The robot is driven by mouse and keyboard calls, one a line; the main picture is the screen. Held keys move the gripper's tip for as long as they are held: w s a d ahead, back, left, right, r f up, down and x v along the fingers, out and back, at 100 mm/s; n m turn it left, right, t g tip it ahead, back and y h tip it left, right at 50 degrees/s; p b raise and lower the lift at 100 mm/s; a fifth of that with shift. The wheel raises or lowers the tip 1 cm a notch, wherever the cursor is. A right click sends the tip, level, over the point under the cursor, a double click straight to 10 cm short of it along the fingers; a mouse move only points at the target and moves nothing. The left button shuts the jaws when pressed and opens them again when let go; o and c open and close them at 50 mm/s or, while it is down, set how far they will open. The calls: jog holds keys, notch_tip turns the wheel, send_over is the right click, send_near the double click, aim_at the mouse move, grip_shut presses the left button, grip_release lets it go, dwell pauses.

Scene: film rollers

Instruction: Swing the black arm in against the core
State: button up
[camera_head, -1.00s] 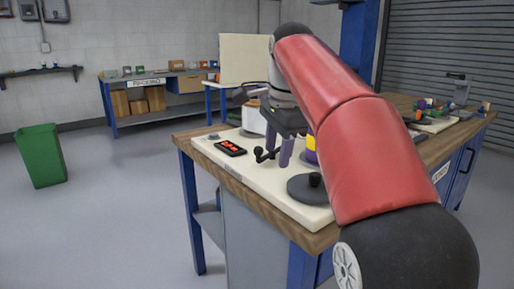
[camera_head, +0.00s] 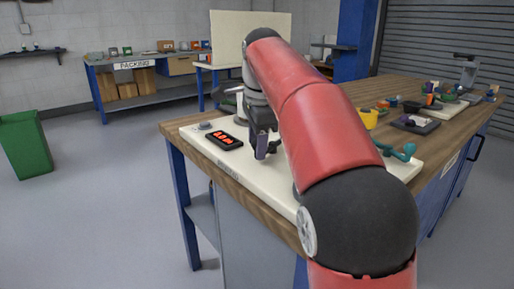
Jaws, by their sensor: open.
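My gripper (camera_head: 261,146) is low over the near left part of the cream board (camera_head: 202,136). A purple-grey finger shows, and the jaws are open. A small dark piece, which looks like the black arm (camera_head: 274,147), shows just right of the finger; I cannot tell whether they touch. The core is not clearly visible, and my red arm covers the middle of the board. A teal arm with a round knob (camera_head: 404,151) stands out at the right of the board.
A black device with a red display (camera_head: 225,141) and a grey knob (camera_head: 205,126) sit left of my gripper. A green bin (camera_head: 25,148) is on the floor.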

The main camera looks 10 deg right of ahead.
jog(key=shift+w+f, duration=0.1)
jog(key=shift+f, duration=0.5)
grip_shut()
